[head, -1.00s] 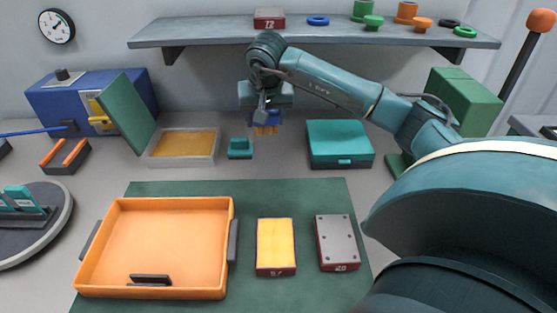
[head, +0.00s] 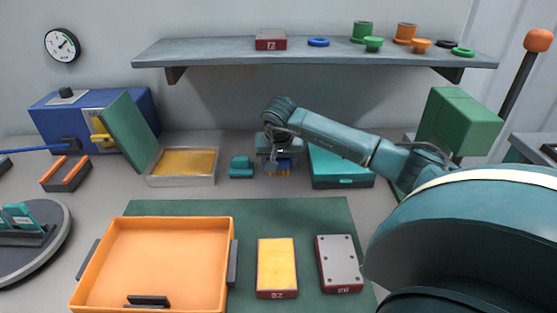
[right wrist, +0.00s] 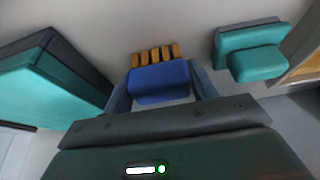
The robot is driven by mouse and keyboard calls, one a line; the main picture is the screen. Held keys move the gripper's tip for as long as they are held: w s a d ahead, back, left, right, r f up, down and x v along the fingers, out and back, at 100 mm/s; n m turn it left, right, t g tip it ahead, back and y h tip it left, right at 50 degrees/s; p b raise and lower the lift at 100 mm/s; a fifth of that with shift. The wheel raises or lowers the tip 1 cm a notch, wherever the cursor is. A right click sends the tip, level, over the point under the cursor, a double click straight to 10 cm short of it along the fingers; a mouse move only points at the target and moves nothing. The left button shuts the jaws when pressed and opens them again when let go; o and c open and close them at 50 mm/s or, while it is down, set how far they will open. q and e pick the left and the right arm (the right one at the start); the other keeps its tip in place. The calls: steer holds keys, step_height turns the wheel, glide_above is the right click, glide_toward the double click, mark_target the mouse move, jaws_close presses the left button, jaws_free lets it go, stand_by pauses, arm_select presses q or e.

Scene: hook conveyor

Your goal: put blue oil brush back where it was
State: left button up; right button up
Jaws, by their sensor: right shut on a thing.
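My right gripper (head: 281,163) is shut on the blue oil brush (right wrist: 158,84). In the right wrist view the brush's blue body sits between the two fingers, with a row of orange-brown bristles (right wrist: 155,54) pointing away from the palm. In the head view the gripper hides most of the brush, and the bristles (head: 285,173) show beneath it. It hangs low over the grey table, between a small teal stepped block (head: 240,169) and a teal lidded box (head: 342,181). I cannot tell whether the bristles touch the table. My left gripper is not in view.
An open tray of amber stuff (head: 183,181) with a raised green lid (head: 128,131) stands left of the teal block. In front, a green mat (head: 247,209) holds an orange tray (head: 233,229), a yellow-topped block (head: 277,265) and a grey-topped block (head: 338,262). A shelf (head: 215,54) runs behind.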

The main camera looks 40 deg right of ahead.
steer(key=o, duration=0.9)
steer(key=shift+r, duration=0.3)
steer(key=v, duration=1.1)
steer(key=shift+s+a+r, duration=0.15)
steer(key=shift+a+r, duration=0.05)
steer(key=shift+r, duration=0.05)
steer(key=shift+s, duration=0.1)
